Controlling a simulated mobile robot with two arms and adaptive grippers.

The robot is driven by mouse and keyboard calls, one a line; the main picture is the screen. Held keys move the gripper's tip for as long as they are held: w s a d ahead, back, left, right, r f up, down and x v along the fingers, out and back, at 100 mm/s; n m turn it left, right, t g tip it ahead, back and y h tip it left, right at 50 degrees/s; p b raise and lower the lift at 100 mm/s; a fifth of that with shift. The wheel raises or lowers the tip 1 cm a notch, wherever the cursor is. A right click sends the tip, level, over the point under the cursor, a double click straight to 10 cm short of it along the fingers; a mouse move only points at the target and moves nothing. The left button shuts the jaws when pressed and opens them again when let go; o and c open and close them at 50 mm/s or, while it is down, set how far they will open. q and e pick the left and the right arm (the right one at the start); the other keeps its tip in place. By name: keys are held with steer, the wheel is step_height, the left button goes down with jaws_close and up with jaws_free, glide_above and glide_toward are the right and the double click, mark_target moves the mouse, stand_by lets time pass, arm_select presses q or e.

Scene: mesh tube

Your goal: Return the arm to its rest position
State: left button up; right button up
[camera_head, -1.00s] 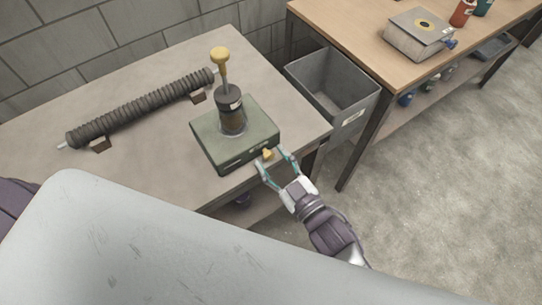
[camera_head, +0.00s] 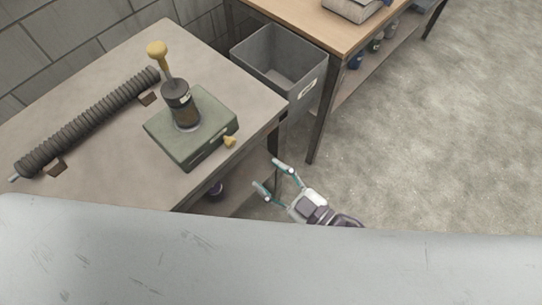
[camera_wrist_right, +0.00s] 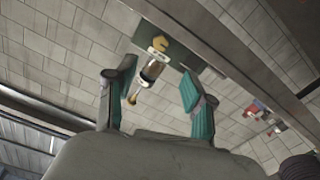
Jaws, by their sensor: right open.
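My right gripper (camera_head: 268,174) is open and empty beyond the table's front right edge, apart from everything on it. Its two teal fingers also show spread in the right wrist view (camera_wrist_right: 160,88). A dark ribbed mesh tube (camera_head: 90,124) lies on brackets on the grey table (camera_head: 112,187). A green box (camera_head: 212,139) stands near the table's right edge. It carries a dark cylinder (camera_head: 178,97) with a yellow-knobbed rod, and a small yellow knob (camera_head: 230,141) is at its front side. My left gripper is not in view.
A grey bin (camera_head: 279,62) stands right of the table. A wooden workbench (camera_head: 310,20) is behind it, with several items on its lower shelf. The concrete floor (camera_head: 440,140) at the right is clear. A purple object (camera_head: 216,189) is under the table.

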steer(key=w+d+f+m+h, duration=0.1)
steer(key=w+d+f+h, duration=0.15)
steer(key=f, duration=0.45)
steer(key=w+d+f+m+h, duration=0.2)
steer(key=d+f, duration=0.1)
steer(key=f, duration=0.4)
steer(key=s+d+f+m+g+h, duration=0.2)
steer(key=s+d+f+h, duration=0.1)
steer(key=d+f, duration=0.55)
steer(key=s+d+f+m+g+h, duration=0.15)
steer(key=d+f+h, duration=0.3)
steer(key=f, duration=0.75)
steer(key=s+d+f+m+g, duration=0.1)
steer(key=s+f, duration=0.3)
steer(key=s, duration=0.4)
steer(key=s+d+f+m+g+h, duration=0.1)
steer(key=s+d+f+m+g, duration=0.1)
steer(key=s, duration=0.6)
steer(key=s+d+f+m+g+h+p, duration=0.1)
steer(key=s+d+f+g, duration=0.2)
steer(key=s+f, duration=0.3)
steer(key=shift+s+d+f+m, duration=0.4)
steer(key=shift+s+d, duration=0.15)
steer(key=shift+s, duration=0.65)
